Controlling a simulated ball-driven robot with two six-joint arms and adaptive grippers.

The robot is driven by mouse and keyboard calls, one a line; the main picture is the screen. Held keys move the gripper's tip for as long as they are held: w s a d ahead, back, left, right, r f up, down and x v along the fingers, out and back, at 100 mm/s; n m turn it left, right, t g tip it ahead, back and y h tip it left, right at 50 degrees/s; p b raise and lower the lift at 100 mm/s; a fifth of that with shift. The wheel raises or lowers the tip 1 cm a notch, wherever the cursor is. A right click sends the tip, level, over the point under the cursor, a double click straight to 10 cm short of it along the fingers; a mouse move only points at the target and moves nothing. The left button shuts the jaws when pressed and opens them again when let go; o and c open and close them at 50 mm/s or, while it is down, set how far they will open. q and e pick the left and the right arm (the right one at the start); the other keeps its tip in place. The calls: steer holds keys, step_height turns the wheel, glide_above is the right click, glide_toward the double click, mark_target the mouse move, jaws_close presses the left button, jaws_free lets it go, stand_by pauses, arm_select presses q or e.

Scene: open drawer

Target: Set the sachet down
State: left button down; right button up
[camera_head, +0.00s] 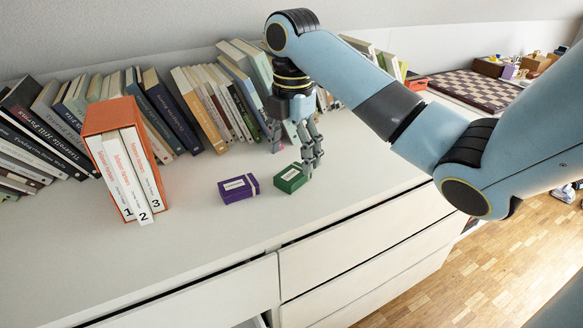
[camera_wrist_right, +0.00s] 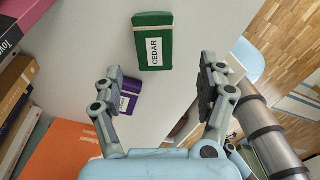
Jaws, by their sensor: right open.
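A green sachet (camera_head: 290,178) lies flat on the white dresser top, its label reading CEDAR in the right wrist view (camera_wrist_right: 153,42). A purple sachet (camera_head: 238,188) lies on the top just to its left; in the right wrist view it (camera_wrist_right: 129,96) is partly hidden behind a finger. My right gripper (camera_head: 293,150) is above the top close to the green sachet, its fingers spread and nothing between them. In the right wrist view the right gripper (camera_wrist_right: 161,90) is open, with the green sachet lying beyond the fingertips. My left gripper is not in view.
An orange slipcase (camera_head: 95,122) with numbered books stands at the left. A row of leaning books (camera_head: 205,100) lines the wall behind. The white dresser top (camera_head: 185,245) is clear in front. Drawer fronts (camera_head: 365,232) face the wooden floor. A checkered board (camera_head: 475,90) lies at the far right.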

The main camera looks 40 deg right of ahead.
mark_target(291, 175)
steer(key=f, duration=0.3)
steer(key=f+b, duration=0.1)
steer(key=f, duration=0.1)
steer(key=shift+w+f, duration=0.35)
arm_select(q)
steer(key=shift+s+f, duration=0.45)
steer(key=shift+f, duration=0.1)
arm_select(e)
steer(key=shift+d, duration=0.1)
steer(key=c, duration=1.2)
